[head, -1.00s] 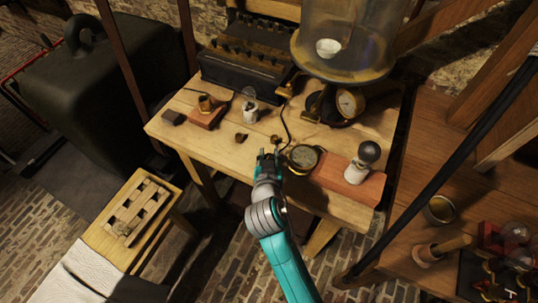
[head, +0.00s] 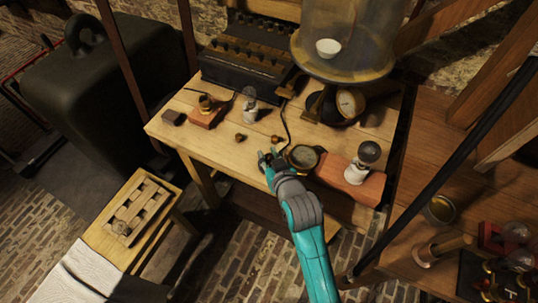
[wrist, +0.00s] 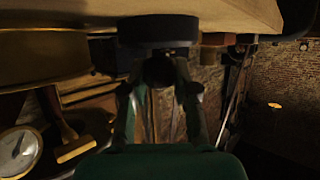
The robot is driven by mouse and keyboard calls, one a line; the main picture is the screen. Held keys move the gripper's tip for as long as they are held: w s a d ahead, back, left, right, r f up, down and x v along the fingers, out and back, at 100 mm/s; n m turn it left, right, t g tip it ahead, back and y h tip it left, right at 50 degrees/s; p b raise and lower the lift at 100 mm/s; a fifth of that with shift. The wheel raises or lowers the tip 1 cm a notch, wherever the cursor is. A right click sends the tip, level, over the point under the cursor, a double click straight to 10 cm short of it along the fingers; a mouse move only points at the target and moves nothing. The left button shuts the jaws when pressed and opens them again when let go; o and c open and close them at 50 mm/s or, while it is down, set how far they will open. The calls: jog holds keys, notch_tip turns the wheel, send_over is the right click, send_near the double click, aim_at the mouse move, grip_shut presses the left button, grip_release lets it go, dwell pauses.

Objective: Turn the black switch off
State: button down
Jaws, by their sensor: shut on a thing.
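The black switch appears to be the dark round piece (wrist: 158,30) at the top middle of the wrist view, by the wooden table edge. My gripper (head: 270,157) is at the front edge of the wooden table (head: 225,160), left of a round brass-rimmed gauge (head: 303,157). In the wrist view my gripper (wrist: 160,78) has its two fingers on either side of a dark part just below the round piece. It is shut on this part. The switch's setting cannot be read, and in the head view the fingers largely hide it.
Two small brass knobs (head: 240,137) (head: 277,139) sit behind my gripper. A bulb on a reddish block (head: 335,175) stands to the right. A glass vessel (head: 345,40) on a dark stand and a dark battery box (head: 250,65) are at the back. A small bench (head: 95,235) is at left.

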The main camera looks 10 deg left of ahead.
jog(key=shift+f, duration=0.1)
dwell(0.3)
jog(key=c, duration=0.9)
grip_release()
jog(key=shift+o, duration=0.2)
jog(key=v, duration=1.2)
jog(key=shift+d, duration=0.15)
